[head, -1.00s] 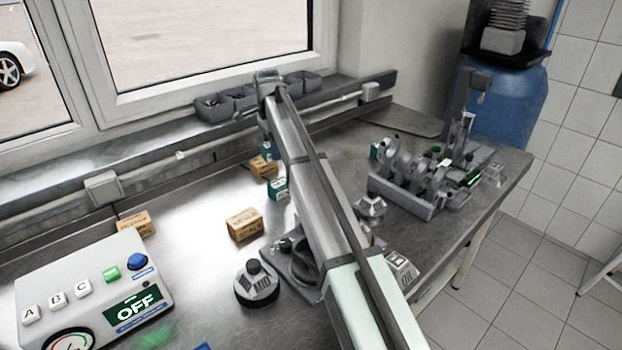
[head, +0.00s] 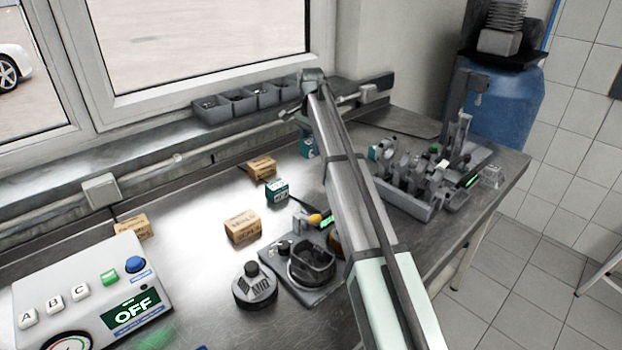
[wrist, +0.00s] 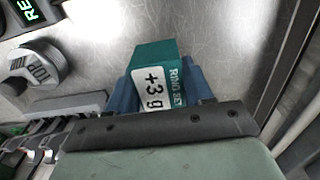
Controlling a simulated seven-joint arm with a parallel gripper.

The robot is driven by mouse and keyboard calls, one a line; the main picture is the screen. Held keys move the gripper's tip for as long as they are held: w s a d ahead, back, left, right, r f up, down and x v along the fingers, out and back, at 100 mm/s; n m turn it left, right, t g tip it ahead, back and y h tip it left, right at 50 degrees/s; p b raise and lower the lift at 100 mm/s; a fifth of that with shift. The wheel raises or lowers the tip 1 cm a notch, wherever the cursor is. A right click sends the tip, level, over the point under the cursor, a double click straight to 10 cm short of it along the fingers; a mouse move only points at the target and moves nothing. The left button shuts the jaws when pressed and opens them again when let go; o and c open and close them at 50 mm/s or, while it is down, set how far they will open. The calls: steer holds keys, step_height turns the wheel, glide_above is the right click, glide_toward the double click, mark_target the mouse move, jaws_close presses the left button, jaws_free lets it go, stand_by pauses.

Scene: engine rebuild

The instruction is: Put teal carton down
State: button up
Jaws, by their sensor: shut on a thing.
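In the wrist view, my gripper (wrist: 158,84) is shut on a teal carton (wrist: 154,56), with a blue finger on each side. Another teal carton (head: 277,190) stands on the bench left of the arm. A teal item (head: 373,152) shows right of the arm.
Cardboard boxes (head: 242,227) stand left of the arm. A round "MID" piece (head: 254,286) and a grey fixture (head: 311,265) are in front. The engine block (head: 405,195) is on the right. A control box (head: 85,295) reads OFF. Grey bins (head: 240,102) line the sill.

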mark_target(311, 180)
step_height(311, 180, down, 10)
steer(key=shift+r, duration=0.1)
stand_by(0.4)
steer(key=o, duration=1)
steer(key=shift+f, duration=0.2)
steer(key=shift+o, duration=0.2)
steer(key=shift+r, duration=0.1)
step_height(311, 180, up, 12)
steer(key=shift+r, duration=0.1)
